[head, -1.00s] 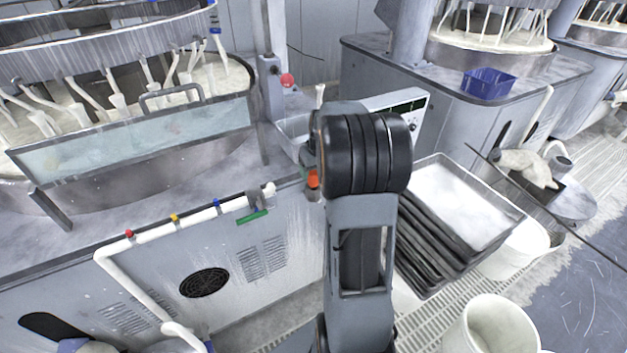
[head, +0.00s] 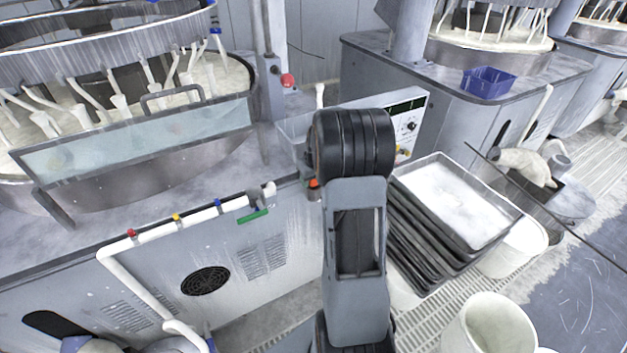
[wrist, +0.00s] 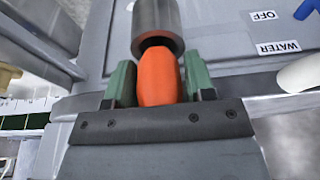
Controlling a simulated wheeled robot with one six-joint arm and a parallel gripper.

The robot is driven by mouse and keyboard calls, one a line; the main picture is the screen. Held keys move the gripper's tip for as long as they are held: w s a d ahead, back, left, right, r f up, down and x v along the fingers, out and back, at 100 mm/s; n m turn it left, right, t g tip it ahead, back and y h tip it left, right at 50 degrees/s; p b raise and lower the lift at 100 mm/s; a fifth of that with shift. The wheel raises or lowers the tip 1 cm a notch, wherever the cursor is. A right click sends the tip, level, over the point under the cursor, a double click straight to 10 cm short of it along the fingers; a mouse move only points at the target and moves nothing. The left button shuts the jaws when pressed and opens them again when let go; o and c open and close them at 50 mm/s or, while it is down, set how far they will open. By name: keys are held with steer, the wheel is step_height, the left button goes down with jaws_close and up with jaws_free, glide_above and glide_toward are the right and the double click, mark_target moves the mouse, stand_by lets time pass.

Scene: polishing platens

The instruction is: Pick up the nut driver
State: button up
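The nut driver shows an orange handle (wrist: 159,80) in the wrist view. Its far end runs into or behind a grey metal cylinder (wrist: 158,22) with a dark rim; its shaft and socket are hidden. The green fingers of my gripper (wrist: 159,88) stand on both sides of the handle, with almost no gap at either side, so they look shut on it. In the head view only a small orange patch (head: 314,184) shows beside my arm, at the machine's front edge. My arm hides my gripper there.
A control panel (head: 408,125) stands just behind my arm. Stacked dark trays (head: 425,245) with a white-filled tray on top are to the right, and a white bucket (head: 488,325) is in front. A white pipe (head: 160,233) with coloured valves runs along the left machine's front.

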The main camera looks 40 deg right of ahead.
steer(key=c, duration=0.7)
steer(key=shift+r, duration=0.1)
steer(key=shift+c, duration=0.2)
